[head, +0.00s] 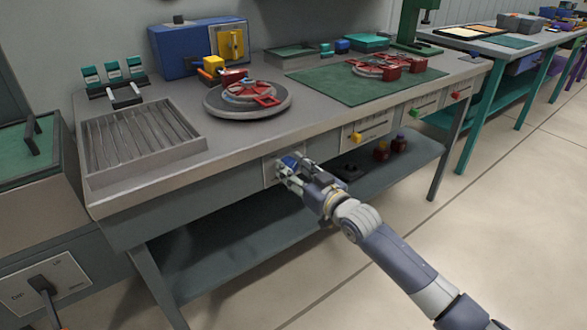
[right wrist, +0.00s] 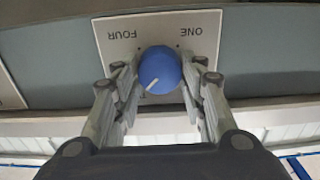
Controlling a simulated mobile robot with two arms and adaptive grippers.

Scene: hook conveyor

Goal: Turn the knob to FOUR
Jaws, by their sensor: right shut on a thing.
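The round blue knob (right wrist: 160,68) sits on a pale plate (right wrist: 108,50) on the front of the workbench. In the right wrist view the plate appears upside down, with FOUR at upper left and ONE at upper right; its other labels are hidden. The knob's white pointer line points to lower left in that view, at neither readable word. My right gripper (right wrist: 160,88) has its fingers on both sides of the knob and is shut on it. In the head view the right gripper (head: 288,170) reaches the plate and partly covers the blue knob (head: 289,160). My left gripper is not in view.
The workbench top (head: 240,135) carries a slatted tray (head: 205,146), a round turntable (head: 275,108) and a green mat (head: 335,92). More panels with small coloured knobs lie right along the bench front. A lower shelf (head: 220,255) runs below. The floor in front is clear.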

